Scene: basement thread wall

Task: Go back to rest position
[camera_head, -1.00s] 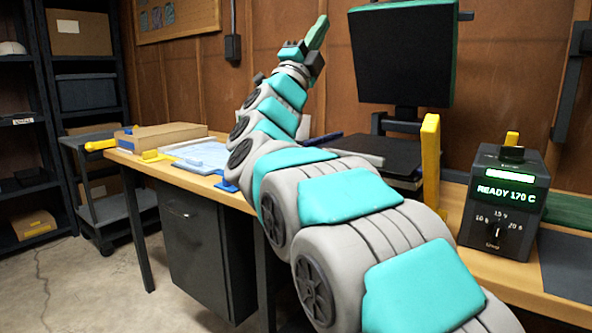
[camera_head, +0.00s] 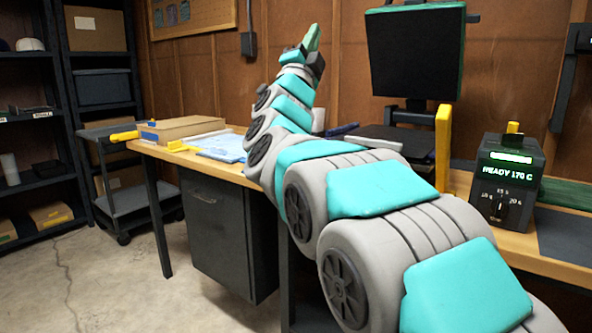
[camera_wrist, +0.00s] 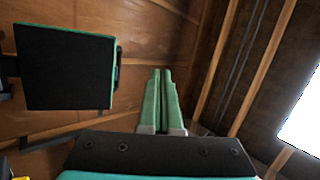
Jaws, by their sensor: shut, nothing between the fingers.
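My gripper (camera_head: 312,40) is raised above the workbench at the top middle of the head view, with its green fingers pointing up. In the wrist view its two green fingers (camera_wrist: 160,98) lie side by side, shut with nothing between them. My arm stretches up from the lower right of the head view and hides part of the bench. The gripper is apart from everything around it.
The wooden workbench (camera_head: 228,171) holds a heat press with its dark raised plate (camera_head: 415,52), a yellow handle (camera_head: 443,145) and a control box (camera_head: 503,185) reading 170 C. Shelves (camera_head: 45,178) and a grey cart (camera_head: 130,200) stand left. The floor (camera_head: 120,285) at front left is clear.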

